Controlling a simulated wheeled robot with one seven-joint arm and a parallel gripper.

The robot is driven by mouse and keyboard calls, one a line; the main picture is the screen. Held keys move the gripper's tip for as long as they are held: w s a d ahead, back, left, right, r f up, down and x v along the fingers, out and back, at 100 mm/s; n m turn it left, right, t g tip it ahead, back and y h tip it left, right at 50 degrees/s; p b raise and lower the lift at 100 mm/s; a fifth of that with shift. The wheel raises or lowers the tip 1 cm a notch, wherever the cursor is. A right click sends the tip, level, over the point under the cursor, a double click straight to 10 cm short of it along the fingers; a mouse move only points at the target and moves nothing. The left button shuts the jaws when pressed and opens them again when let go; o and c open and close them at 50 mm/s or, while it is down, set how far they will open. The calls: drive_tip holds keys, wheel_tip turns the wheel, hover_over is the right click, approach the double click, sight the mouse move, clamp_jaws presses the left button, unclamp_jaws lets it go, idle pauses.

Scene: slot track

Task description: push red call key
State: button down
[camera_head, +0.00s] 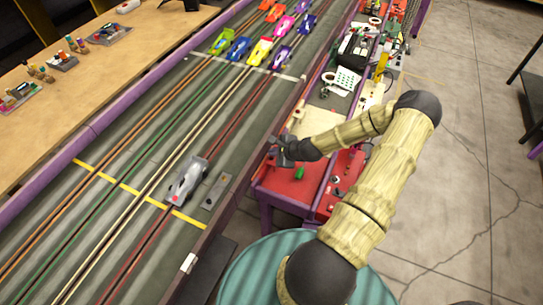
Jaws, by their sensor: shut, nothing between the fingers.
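I cannot make out the red call key for certain at this size. A narrow grey panel (216,192) with small dark spots lies at the near right edge of the track, beside a silver car. My gripper (273,147) is shut and empty. In the picture it is by the track's right edge, over the far left part of a red-topped table (277,178). It is above and to the right of the grey panel, apart from it. My gripper and forearm hide part of the table behind them.
The slot track (110,225) runs diagonally, with a silver car (188,180) near a yellow line and several coloured cars farther up. A green item (300,173) stands on the red table. Tools and parts crowd the bench beyond.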

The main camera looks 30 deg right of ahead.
drive_tip(key=shift+f, duration=0.15)
idle(0.4)
drive_tip(key=shift+f, duration=0.3)
drive_tip(key=shift+r, duration=0.5)
idle(0.3)
wheel_tip(320, 180, up, 6)
drive_tip(key=p, duration=0.5)
idle(0.6)
